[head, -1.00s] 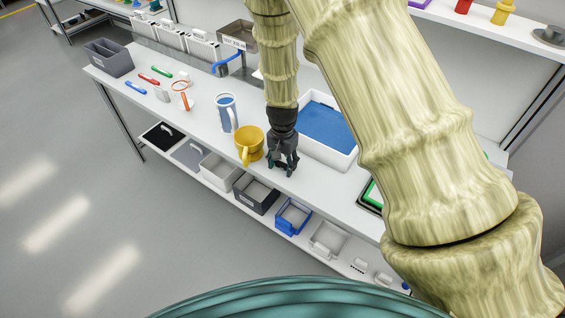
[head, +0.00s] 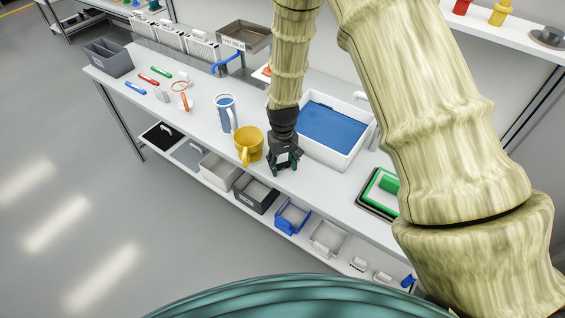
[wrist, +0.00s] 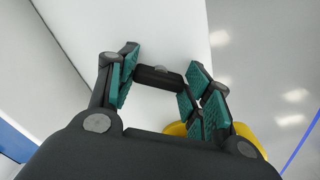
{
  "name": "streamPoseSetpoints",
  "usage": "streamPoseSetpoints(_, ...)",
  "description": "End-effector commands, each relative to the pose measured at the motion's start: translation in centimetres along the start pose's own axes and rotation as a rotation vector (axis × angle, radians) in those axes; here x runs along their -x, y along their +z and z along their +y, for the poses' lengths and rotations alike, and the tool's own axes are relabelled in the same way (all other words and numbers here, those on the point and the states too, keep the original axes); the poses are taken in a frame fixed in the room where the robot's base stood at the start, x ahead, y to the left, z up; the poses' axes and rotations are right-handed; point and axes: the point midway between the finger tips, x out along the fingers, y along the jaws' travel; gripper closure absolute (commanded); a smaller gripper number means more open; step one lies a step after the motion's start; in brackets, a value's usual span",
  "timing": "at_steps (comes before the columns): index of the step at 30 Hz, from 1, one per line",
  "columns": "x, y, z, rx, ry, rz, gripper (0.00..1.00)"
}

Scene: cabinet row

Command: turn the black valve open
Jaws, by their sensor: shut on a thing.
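The black valve (wrist: 158,77) shows in the wrist view as a short dark bar with a small grey round piece at its middle edge. It lies between the teal-padded fingers of my gripper (wrist: 163,82), one finger at each end. My gripper is shut on it. In the head view my gripper (head: 285,165) points down at the front edge of the white bench, and it hides the valve there.
A yellow mug (head: 250,146) stands close to the left of my gripper. A white tray with a blue inside (head: 357,150) is just behind to the right. Bins (head: 256,193) sit on the shelf below.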

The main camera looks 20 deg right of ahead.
Motion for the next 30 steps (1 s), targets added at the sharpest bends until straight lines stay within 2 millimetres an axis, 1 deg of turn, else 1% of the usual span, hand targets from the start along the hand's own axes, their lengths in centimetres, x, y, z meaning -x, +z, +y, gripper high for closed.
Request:
streamPoseSetpoints(9,0.00,0.03,0.13,0.287,-0.001,-0.001,0.74)
streamPoseSetpoints(15,0.01,0.01,0.16,0.434,-0.001,-0.001,0.74)
streamPoseSetpoints(21,0.01,-0.01,0.21,0.536,-0.001,-0.001,0.74)
streamPoseSetpoints(30,0.00,-0.02,0.26,0.602,0.000,-0.001,0.74)
